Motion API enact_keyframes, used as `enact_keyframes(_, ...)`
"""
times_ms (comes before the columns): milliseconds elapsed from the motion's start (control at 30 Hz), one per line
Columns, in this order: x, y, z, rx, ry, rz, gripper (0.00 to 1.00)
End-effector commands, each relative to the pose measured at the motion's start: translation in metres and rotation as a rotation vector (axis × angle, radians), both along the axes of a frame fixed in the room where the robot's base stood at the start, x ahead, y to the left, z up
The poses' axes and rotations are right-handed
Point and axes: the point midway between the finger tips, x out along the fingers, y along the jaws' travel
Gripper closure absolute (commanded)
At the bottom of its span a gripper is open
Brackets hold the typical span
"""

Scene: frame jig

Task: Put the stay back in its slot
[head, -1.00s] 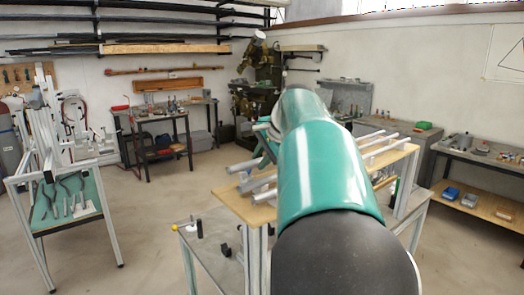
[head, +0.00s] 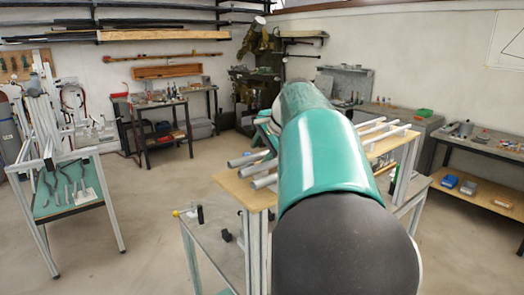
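Several pale grey bars lie across the wooden top of a frame stand in the middle, with ends showing on both sides of my arm. My own teal and black arm covers the middle of the stand. My gripper is hidden beyond the arm, so its state and anything in it do not show.
The wooden top (head: 232,184) stands on pale posts above a grey lower table (head: 205,232) holding small black parts and a yellow-tipped one. A trolley (head: 70,208) with tools stands at left. Benches line the back and right walls. The floor between trolley and stand is clear.

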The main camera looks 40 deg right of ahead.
Motion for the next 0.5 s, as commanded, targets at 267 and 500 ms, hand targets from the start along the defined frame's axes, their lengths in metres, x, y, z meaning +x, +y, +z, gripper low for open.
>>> enact_keyframes(267, -0.011, 0.001, 0.015, -0.001, -0.001, -0.001, 0.55)
enact_keyframes(500, -0.042, 0.004, 0.055, -0.002, -0.003, -0.001, 0.55)
